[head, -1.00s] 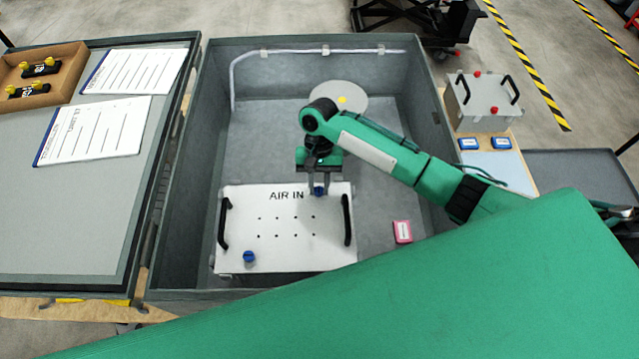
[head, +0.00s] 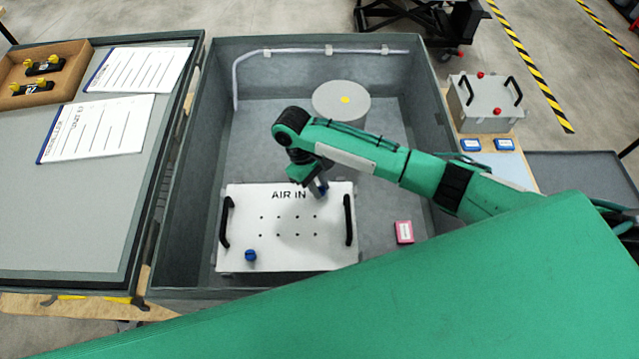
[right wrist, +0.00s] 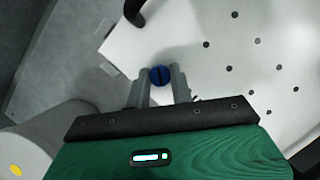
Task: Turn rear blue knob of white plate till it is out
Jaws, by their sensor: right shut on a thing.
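The white plate (head: 285,250) lies in the grey box, with "AIR IN" printed near its rear edge and a black handle on each side. The rear blue knob sits at the plate's rear right; in the right wrist view the blue knob (right wrist: 160,75) shows a dark slot across its top. My right gripper (head: 320,189) reaches down onto it, and its two fingers are shut on the knob, one on each side. In the head view the gripper mostly hides that knob. A second blue knob (head: 250,255) stands at the plate's front left. My left gripper is not in view.
A grey round cylinder (head: 341,100) with a yellow dot stands behind the plate. A pink block (head: 404,232) lies right of it. The box walls (head: 185,190) surround the work. A grey unit with red knobs (head: 487,100) stands outside, right.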

